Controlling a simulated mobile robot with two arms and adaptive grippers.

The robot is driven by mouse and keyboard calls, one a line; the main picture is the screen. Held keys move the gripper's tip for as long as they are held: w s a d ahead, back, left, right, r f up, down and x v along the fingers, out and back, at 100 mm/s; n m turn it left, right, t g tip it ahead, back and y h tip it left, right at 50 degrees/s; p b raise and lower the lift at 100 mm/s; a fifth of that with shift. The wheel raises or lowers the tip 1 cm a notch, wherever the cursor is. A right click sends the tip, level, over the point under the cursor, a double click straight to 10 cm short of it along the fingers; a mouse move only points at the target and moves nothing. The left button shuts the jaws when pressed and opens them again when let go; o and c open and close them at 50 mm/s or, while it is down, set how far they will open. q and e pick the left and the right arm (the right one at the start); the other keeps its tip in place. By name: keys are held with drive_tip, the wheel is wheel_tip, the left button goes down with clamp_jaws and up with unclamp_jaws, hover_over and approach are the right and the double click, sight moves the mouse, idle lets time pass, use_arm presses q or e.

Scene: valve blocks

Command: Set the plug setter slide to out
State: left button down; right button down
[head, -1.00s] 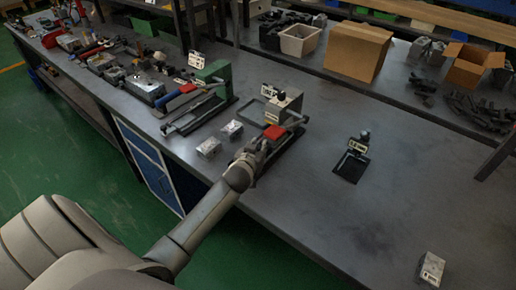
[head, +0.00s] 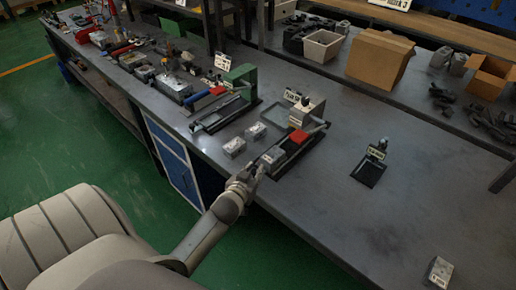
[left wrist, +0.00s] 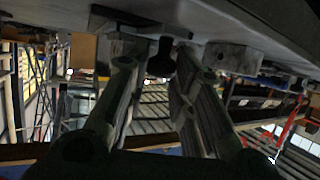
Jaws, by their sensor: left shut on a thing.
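The plug setter (head: 312,108) stands at the middle of the bench, with a sign, a grey body and a red block (head: 299,137) on a dark base. A grey metal block (head: 272,156) sits in front of the red block, towards the bench's front edge. My left gripper (head: 246,177) is at that front end, low by the bench edge. In the left wrist view a dark knob (left wrist: 161,58) shows between the fingertips, and the gripper is shut on it. The knob is hidden by the gripper in the head view. My right gripper is not in view.
Two small metal blocks (head: 234,146) lie left of the plug setter. A green press (head: 240,80) stands further left. A small black labelled stand (head: 370,170) is to the right, and another block (head: 438,270) lies at lower right. The bench between is clear.

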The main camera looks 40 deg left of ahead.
use_arm(q)
drive_tip(key=shift+s+f, duration=0.1)
drive_tip(key=c, duration=1.6)
unclamp_jaws()
drive_tip(key=shift+o, duration=1.2)
drive_tip(key=shift+s, duration=0.1)
drive_tip(key=shift+o, duration=0.3)
drive_tip(key=shift+s, duration=0.2)
drive_tip(key=shift+s+d+r, duration=0.15)
drive_tip(key=shift+s+r, duration=0.1)
drive_tip(key=shift+s, duration=0.1)
drive_tip(key=v, duration=1.1)
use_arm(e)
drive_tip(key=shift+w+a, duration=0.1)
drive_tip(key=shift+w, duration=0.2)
use_arm(q)
drive_tip(key=shift+w+r, duration=0.1)
